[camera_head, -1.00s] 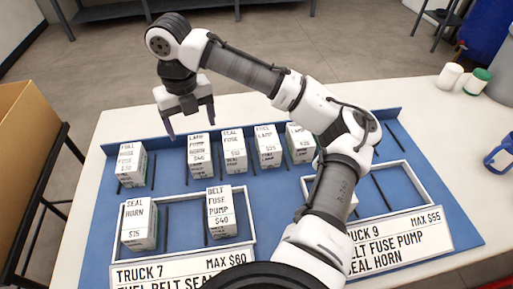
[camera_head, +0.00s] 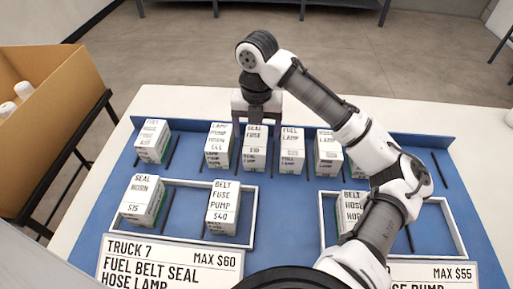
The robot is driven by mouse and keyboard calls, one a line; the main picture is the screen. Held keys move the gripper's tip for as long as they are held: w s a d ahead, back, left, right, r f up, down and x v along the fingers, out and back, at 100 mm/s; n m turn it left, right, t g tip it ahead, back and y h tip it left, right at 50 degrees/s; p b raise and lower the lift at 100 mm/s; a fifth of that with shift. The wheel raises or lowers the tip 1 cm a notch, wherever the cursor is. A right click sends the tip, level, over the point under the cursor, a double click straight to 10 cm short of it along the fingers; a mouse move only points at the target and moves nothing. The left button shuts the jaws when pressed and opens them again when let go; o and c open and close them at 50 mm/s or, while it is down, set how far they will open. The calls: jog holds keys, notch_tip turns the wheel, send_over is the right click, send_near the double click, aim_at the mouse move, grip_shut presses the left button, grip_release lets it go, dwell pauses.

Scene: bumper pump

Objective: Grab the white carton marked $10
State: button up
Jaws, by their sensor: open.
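The white carton marked $10 (camera_head: 255,150), lettered SEAL FUSE, stands upright in the back row on the blue board. My gripper (camera_head: 257,127) is at the top of this carton, pointing down. Its jaws are open, with one dark finger at each side of the carton's upper part. The lower ends of the fingers are partly hidden by the row of cartons, and I cannot tell whether they touch it.
A $45 carton (camera_head: 218,146) stands close on the left and a FUEL LAMP carton (camera_head: 291,150) close on the right. Seal horn (camera_head: 140,201) and belt fuse pump (camera_head: 222,208) cartons stand in the left white frame (camera_head: 254,220). A cardboard box (camera_head: 45,135) is at the left.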

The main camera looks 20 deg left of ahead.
aim_at(256, 138)
jog(key=shift+a+f, duration=0.2)
jog(key=shift+f, duration=3.15)
jog(key=c, duration=1.3)
jog(key=shift+o, duration=0.2)
jog(key=shift+r, duration=0.15)
